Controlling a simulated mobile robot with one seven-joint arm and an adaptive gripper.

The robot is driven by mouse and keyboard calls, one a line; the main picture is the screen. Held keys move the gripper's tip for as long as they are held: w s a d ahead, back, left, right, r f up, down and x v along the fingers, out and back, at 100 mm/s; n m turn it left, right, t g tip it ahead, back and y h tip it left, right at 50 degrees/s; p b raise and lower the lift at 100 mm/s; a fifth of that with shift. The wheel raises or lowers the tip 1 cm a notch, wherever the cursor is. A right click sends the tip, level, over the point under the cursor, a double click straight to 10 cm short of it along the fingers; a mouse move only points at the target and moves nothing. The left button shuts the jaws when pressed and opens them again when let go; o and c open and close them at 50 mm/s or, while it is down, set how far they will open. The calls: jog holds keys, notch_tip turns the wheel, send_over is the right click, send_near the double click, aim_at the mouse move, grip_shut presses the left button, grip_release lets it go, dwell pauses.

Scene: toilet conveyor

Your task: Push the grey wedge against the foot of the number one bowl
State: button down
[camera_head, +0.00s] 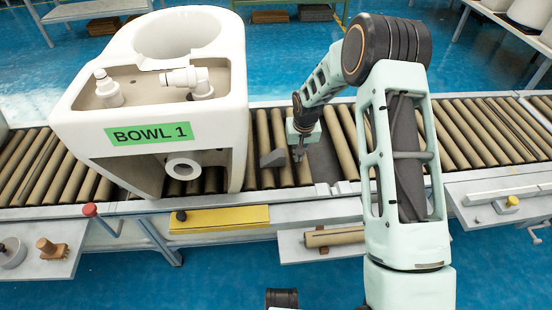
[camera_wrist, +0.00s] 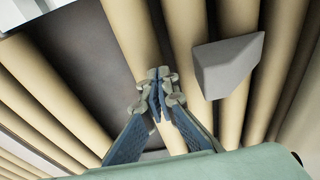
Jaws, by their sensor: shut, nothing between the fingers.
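The white toilet bowl labelled BOWL 1 (camera_head: 222,118) stands on the roller conveyor at the left in the head view. The small grey wedge (camera_head: 272,158) lies on the rollers just right of its foot, with a narrow gap between them. The wedge also shows in the wrist view (camera_wrist: 228,65), right of my fingertips. My gripper (camera_head: 298,154) is shut and empty, pointing down at the rollers on the side of the wedge away from the bowl. In the wrist view my fingertips (camera_wrist: 158,88) are apart from the wedge.
The roller conveyor (camera_head: 470,135) runs left to right, with a dark flat plate (camera_head: 323,160) set among the rollers beside my gripper. A yellow box (camera_head: 219,219) and a red knob (camera_head: 89,210) are on the front edge. Rollers between wedge and bowl look clear.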

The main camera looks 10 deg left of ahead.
aim_at(281, 152)
jog(key=shift+s+a+b, duration=0.2)
jog(key=shift+a+b, duration=0.05)
jog(key=shift+a, duration=0.75)
jog(key=shift+s+a+b, duration=0.2)
jog(key=shift+a, duration=0.75)
jog(key=shift+s+a+b, duration=0.2)
jog(key=shift+a+b, duration=0.05)
jog(key=shift+a, duration=0.75)
dwell(0.9)
jog(key=shift+d, duration=0.2)
jog(key=shift+w+d, duration=0.1)
jog(key=shift+d, duration=0.15)
jog(key=shift+w, duration=0.2)
dwell(0.3)
jog(key=shift+s+a, duration=0.15)
jog(key=shift+a, duration=0.65)
dwell(0.4)
jog(key=shift+d, duration=0.1)
jog(key=shift+d, duration=0.3)
jog(key=shift+b, duration=0.3)
